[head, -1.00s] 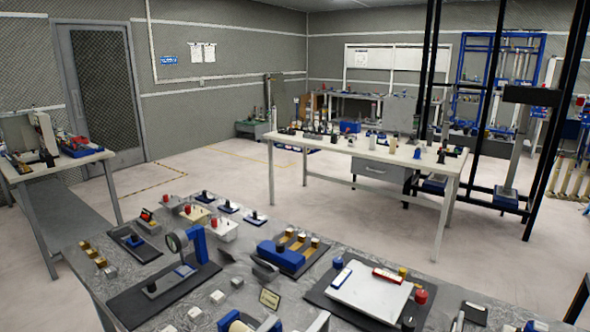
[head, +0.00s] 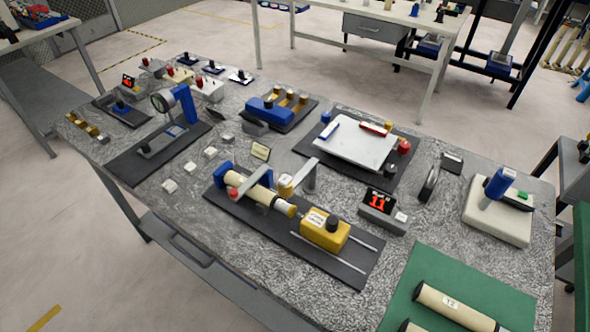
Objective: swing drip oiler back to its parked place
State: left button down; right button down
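A fixture on a dark base plate (head: 335,258) stands at the front middle of the speckled grey bench. In it, a cream tube (head: 262,196) lies between blue supports (head: 221,174). A small amber and white vessel (head: 286,186), which looks like the drip oiler, stands behind the tube's right part, close to a grey bracket arm (head: 306,172). I cannot tell whether the vessel hangs over the tube or beside it. Neither gripper is in view.
A red-digit display (head: 381,203) stands right of the fixture. A green mat (head: 420,262) with cream tubes is at front right. A blue-handled device (head: 498,183) stands far right.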

aim_at(285, 193)
jog(key=k+j, duration=0.1)
jog(key=j, duration=0.4)
jog(key=k+j, duration=0.1)
jog(key=j, duration=0.35)
jog(key=k+j, duration=0.1)
jog(key=j, duration=0.4)
jog(key=k+j+z, duration=0.1)
jog(key=j, duration=0.35)
